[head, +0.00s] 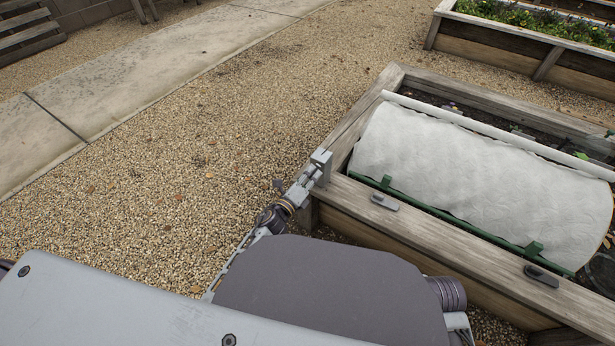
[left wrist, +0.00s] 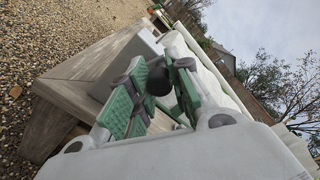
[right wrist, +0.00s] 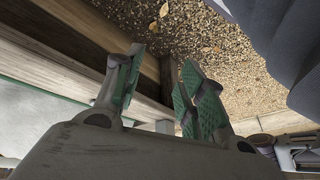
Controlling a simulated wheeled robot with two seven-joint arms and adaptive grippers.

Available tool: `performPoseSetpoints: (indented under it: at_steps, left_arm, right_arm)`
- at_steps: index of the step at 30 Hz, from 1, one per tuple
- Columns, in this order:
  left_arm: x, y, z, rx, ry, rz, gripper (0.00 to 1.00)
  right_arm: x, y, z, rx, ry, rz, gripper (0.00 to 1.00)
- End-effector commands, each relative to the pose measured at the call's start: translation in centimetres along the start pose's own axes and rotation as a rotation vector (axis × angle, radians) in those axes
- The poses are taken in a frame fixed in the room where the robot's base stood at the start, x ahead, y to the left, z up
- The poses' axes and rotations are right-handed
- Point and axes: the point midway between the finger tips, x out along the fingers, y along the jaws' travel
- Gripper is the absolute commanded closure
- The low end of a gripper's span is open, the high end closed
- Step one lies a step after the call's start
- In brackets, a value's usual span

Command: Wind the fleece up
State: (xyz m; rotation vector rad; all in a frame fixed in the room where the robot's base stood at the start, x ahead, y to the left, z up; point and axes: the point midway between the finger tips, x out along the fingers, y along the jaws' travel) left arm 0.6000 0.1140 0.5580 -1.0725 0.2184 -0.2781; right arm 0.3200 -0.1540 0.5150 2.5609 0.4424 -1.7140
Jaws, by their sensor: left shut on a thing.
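The white fleece (head: 470,170) lies as a long rounded sheet over the bed, with a green bar (head: 445,215) along its near edge. A pale tube (head: 490,132) runs along its far side. A grey bracket (head: 320,165) stands at the bed's near left corner. My left gripper (head: 283,205) is beside this bracket, outside the bed. In the left wrist view its green pads are shut on a dark round knob (left wrist: 158,80) next to the grey bracket. My right gripper (right wrist: 158,88) is open and empty beside the bed's wooden side; I cannot make it out in the head view.
Gravel (head: 220,140) lies open to the left, with a concrete path (head: 110,85) beyond. Another planted bed (head: 540,45) stands at the back right.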

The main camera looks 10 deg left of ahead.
Motion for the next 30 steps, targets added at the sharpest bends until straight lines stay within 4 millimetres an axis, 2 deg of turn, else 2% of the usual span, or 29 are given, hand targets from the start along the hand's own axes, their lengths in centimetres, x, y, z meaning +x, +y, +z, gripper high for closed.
performPoseSetpoints:
  at_steps: [3, 21, 30]
  left_arm:
    - [0.0, 0.1, -0.8, 0.092, -0.003, -0.001, 1.00]
    - [0.0, 0.6, -3.3, 0.545, -0.021, 0.002, 1.00]
    - [0.0, 0.8, -3.9, 0.684, -0.027, 0.004, 1.00]
  right_arm:
    - [2.2, -0.1, 0.6, 0.010, 0.028, -0.017, 0.60]
    - [10.9, -0.6, 3.2, 0.093, 0.203, -0.094, 0.60]
    - [11.9, -0.7, 3.3, 0.089, 0.220, -0.110, 0.60]
